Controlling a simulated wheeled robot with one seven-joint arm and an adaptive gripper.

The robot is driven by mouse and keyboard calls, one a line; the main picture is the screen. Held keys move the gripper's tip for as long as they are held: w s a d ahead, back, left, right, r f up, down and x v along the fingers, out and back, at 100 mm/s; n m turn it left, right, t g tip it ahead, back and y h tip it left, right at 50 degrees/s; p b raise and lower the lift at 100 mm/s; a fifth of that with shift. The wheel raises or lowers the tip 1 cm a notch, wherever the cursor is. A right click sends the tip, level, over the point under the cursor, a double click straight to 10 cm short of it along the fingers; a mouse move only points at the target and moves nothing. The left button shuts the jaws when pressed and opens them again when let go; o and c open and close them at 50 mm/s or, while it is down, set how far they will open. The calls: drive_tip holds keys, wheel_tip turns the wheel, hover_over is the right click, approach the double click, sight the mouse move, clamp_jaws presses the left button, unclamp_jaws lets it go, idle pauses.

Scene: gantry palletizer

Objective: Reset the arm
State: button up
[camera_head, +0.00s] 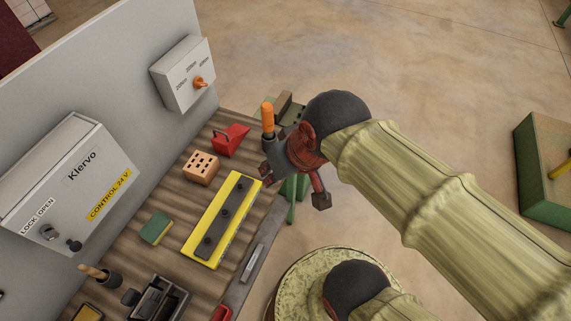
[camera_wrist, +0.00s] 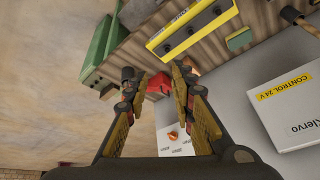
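My gripper (camera_head: 293,187) hangs over the far right edge of the wooden workbench (camera_head: 172,205) in the head view, beside the yellow block. Its two fingers are spread apart, with nothing between them. In the wrist view my gripper (camera_wrist: 158,74) also shows open fingers, with a red object (camera_wrist: 160,86) on the bench visible beyond the gap. My arm reaches in from the lower right, bent, and hides part of the bench edge.
An orange-handled tool (camera_head: 267,114) stands very near my gripper. A yellow block with a dark strip (camera_head: 239,192), a holed orange block (camera_head: 201,168) and a green sponge (camera_head: 155,228) lie on the bench. A grey panel carries a control box (camera_head: 68,178). Open floor lies right.

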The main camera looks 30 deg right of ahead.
drive_tip(key=shift+s+d+r+n+h, duration=0.15)
drive_tip(key=shift+d+r+n+h, duration=0.2)
drive_tip(key=shift+d+r, duration=0.35)
drive_tip(key=shift+d+f, duration=0.1)
drive_tip(key=shift+f, duration=0.05)
wheel_tip(320, 180, down, 4)
drive_tip(key=b, duration=0.3)
drive_tip(key=shift+r, duration=0.25)
